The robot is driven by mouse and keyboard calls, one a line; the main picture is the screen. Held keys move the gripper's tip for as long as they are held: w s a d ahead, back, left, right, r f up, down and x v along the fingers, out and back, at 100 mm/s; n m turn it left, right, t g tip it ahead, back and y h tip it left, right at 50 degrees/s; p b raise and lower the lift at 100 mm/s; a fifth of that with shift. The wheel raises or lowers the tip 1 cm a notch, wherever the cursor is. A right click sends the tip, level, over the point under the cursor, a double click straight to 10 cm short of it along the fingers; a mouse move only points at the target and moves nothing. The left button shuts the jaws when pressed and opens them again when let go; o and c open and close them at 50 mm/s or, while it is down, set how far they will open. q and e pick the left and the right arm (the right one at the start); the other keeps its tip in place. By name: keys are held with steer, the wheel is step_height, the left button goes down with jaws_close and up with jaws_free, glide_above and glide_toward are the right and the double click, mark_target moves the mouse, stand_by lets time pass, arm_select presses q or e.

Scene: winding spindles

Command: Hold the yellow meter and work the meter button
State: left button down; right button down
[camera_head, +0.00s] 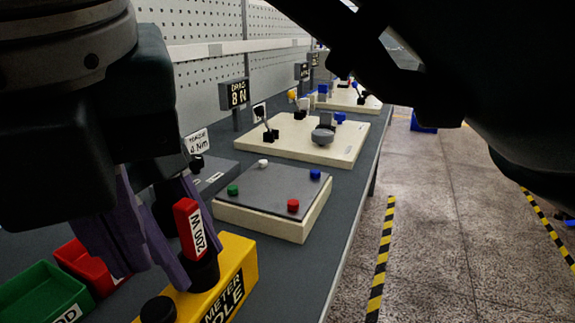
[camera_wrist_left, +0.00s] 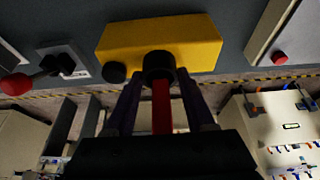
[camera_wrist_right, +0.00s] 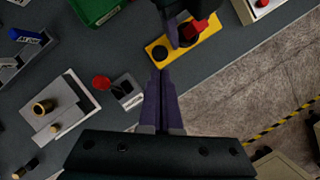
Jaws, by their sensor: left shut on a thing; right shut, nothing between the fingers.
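The yellow meter (camera_head: 237,262) lies on the grey bench, with a black button (camera_head: 158,310) on its near end.
A green bin (camera_head: 45,295) and a red bin (camera_head: 78,262) stand left of the meter. Beyond it is a board with coloured buttons (camera_head: 262,188). In the right wrist view a red knob (camera_wrist_right: 101,83) is left of my right gripper. The bench edge and floor lie right.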

mark_target(166, 316)
steer(key=w+y, duration=0.1)
steer(key=y, duration=0.1)
steer(key=w+r+y, duration=0.1)
steer(key=y, duration=0.1)
steer(key=w+a+g+y, duration=0.1)
steer(key=y, duration=0.1)
steer(key=shift+r+y, duration=0.4)
steer(key=shift+f, duration=4.45)
